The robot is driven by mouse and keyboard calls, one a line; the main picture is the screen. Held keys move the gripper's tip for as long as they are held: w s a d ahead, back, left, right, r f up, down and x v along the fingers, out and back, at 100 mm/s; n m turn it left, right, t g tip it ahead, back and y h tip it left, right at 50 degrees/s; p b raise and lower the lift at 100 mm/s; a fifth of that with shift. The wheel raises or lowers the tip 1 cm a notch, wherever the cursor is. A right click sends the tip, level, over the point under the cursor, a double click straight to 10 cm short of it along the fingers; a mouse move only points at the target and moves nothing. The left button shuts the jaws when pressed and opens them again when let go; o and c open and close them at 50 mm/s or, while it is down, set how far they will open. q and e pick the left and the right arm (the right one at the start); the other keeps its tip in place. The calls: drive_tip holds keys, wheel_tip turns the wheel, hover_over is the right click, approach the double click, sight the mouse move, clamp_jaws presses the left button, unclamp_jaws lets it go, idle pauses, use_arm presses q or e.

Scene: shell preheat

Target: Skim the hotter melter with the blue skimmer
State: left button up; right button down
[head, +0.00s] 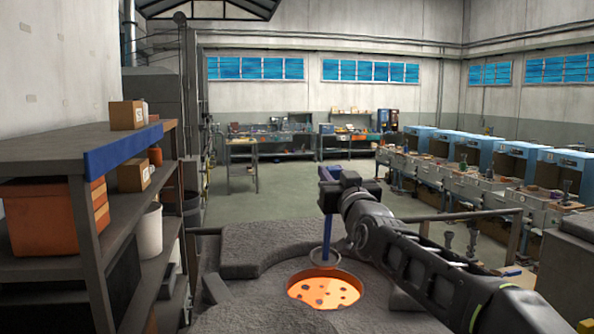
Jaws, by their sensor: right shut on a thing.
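My right gripper (331,203) comes in from the right, shut on the blue skimmer (328,236). The skimmer hangs upright with its blue handle down from the jaws and a thin ring (312,257) at its lower end. The ring shows over the far rim of a grey melter's (255,249) round opening; I cannot tell if it touches. Inside the opening, glowing orange melt (325,291) carries several dark spots of dross. Only one melter is clearly seen, and no temperature reading shows. My left gripper is out of view.
A grey shelf rack (85,145) with cardboard boxes (128,114), an orange bin (45,215) and a white bucket (149,232) stands close on the left. A row of blue-hooded machines (505,160) lines the right. The floor (285,190) beyond the melter is mostly clear.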

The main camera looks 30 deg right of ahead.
drive_tip(key=shift+r, duration=0.1)
drive_tip(key=shift+s, duration=0.15)
drive_tip(key=shift+f, duration=0.3)
drive_tip(key=b, duration=0.3)
hover_over(330, 219)
drive_tip(key=s, duration=0.2)
drive_tip(key=shift+w+a+f, duration=0.15)
drive_tip(key=shift+f, duration=0.95)
drive_tip(key=shift+w+a+f, duration=0.1)
drive_tip(key=shift+f, duration=0.95)
wheel_tip(330, 219, down, 6)
drive_tip(key=b, duration=0.7)
drive_tip(key=shift+f, duration=0.15)
